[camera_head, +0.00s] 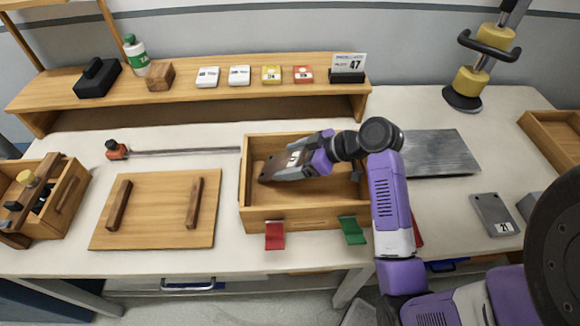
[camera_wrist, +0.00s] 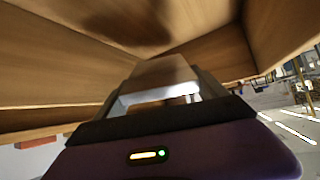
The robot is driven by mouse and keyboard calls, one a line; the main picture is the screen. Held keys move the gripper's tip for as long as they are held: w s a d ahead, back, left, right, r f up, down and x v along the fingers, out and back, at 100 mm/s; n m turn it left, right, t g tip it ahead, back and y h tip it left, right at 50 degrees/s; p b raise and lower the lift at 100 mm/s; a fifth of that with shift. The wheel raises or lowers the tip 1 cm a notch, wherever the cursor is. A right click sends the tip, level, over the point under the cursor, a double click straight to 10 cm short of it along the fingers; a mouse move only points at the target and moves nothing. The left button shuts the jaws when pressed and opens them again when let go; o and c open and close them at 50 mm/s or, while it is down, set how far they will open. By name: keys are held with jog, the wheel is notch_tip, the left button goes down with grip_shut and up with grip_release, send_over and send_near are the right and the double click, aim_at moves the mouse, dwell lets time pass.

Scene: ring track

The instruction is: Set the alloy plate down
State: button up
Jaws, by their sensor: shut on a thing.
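My gripper (camera_head: 312,158) reaches into the open wooden box (camera_head: 283,213) from the right. It is shut on a grey alloy plate (camera_head: 277,171) with a white label, whose number is too small to read. The plate points left, inside the box walls. In the wrist view, the plate (camera_wrist: 163,72) sticks out ahead of my gripper (camera_wrist: 160,97) over the wooden floor. I cannot tell whether the plate touches that floor.
A wooden board with two handles (camera_head: 155,228) lies left. A grey sheet (camera_head: 438,153) and a plate marked 21 (camera_head: 494,214) lie right. A shelf (camera_head: 215,92) runs behind.

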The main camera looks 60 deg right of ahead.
jog(key=shift+f, duration=1.5)
jog(key=shift+f, duration=0.1)
jog(key=o, duration=1.9)
jog(key=b+v, duration=0.1)
jog(key=v, duration=1.1)
